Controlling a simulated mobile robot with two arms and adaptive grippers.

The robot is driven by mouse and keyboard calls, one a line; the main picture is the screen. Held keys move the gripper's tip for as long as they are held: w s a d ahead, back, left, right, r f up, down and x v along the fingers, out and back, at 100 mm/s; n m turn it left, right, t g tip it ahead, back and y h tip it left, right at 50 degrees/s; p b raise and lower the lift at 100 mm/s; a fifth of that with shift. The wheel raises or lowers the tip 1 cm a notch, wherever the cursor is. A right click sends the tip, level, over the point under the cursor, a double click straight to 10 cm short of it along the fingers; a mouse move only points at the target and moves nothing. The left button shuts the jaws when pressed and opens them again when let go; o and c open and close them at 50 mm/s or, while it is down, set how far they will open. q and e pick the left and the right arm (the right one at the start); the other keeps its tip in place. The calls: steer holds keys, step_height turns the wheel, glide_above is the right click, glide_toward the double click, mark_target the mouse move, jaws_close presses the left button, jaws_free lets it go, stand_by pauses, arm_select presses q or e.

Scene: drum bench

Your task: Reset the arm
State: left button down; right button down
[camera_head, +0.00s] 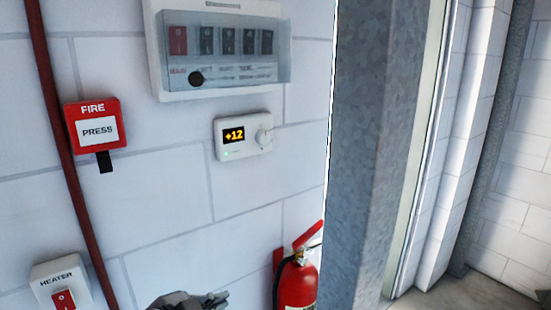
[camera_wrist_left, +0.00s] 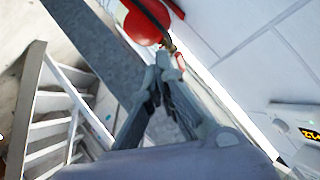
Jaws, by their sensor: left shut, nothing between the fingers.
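My left gripper (camera_head: 218,298) shows only in part at the bottom edge of the head view, in front of the white block wall. In the left wrist view its two fingers (camera_wrist_left: 163,66) meet at their tips, shut and empty. The tips appear in front of the fire extinguisher's hose, and I cannot tell how far apart they are. My right gripper is in neither view.
On the wall are a red fire call box (camera_head: 97,129), a switch panel (camera_head: 218,85), a thermostat (camera_head: 243,136) reading +12 and a heater switch (camera_head: 61,287). A red extinguisher (camera_head: 297,284) hangs by a grey metal post (camera_head: 372,150). The wrist view shows white slatted steps (camera_wrist_left: 50,122).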

arm_select(q)
steer(key=s+a+f+n+g+y, duration=0.2)
steer(key=s+a+f+n, duration=0.15)
steer(key=s+f, duration=0.45)
steer(key=s+a+f+n+g+y, duration=0.2)
steer(key=s+a+f+n+g, duration=0.15)
steer(key=s+f, duration=0.4)
steer(key=s+a+f+n+g+y, duration=0.15)
steer(key=s+f+n, duration=0.25)
steer(key=s+f, duration=0.45)
step_height(320, 180, down, 27)
steer(key=s+g, duration=0.1)
steer(key=s, duration=0.1)
steer(key=s+a+f, duration=0.1)
steer(key=s+f, duration=0.6)
steer(key=s, duration=0.1)
steer(key=s+a+f+g, duration=0.1)
steer(key=s+a+f, duration=0.1)
steer(key=s+f, duration=0.5)
steer(key=shift+s+a+f+m+g, duration=0.25)
steer(key=shift+s+m+g, duration=0.05)
steer(key=shift+s, duration=0.45)
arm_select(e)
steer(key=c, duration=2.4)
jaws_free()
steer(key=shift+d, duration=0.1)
